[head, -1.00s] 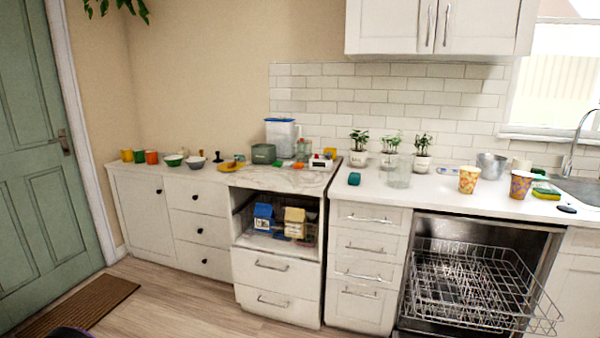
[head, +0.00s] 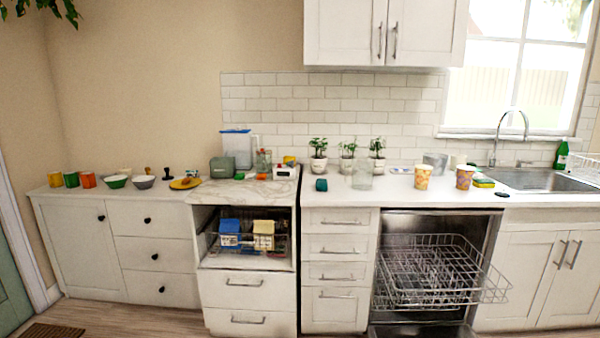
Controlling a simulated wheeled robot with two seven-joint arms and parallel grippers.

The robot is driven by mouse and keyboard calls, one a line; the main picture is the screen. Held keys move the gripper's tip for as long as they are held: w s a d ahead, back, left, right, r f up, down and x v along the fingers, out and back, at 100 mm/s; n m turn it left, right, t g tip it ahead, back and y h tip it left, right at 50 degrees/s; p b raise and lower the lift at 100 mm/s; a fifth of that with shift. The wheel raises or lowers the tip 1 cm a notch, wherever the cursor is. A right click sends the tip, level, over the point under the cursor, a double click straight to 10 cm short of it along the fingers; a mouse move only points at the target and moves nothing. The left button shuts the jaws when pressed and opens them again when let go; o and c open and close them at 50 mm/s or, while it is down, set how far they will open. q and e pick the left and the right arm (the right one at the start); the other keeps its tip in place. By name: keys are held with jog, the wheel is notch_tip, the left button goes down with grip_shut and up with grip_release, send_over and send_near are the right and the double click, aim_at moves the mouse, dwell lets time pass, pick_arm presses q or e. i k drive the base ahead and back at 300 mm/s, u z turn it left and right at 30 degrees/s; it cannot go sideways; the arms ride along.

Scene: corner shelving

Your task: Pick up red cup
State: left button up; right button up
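An orange-red cup (head: 88,180) stands upright at the left end of the counter; it is the nearest match to a red cup. A green cup (head: 71,179) and a yellow-orange cup (head: 55,180) stand to its left in a row. A green-and-white bowl (head: 116,181) stands just to its right. Neither of my grippers is in view.
The white counter (head: 335,198) runs along the wall, with a grey bowl (head: 144,182), plants and two patterned cups (head: 422,177) on it. A dishwasher rack (head: 440,270) sticks out at the right. Floor shows at the lower left.

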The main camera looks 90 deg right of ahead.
aim_at(422, 171)
jog(key=z, duration=2.2)
jog(key=i, duration=2.6)
jog(key=z, duration=2.35)
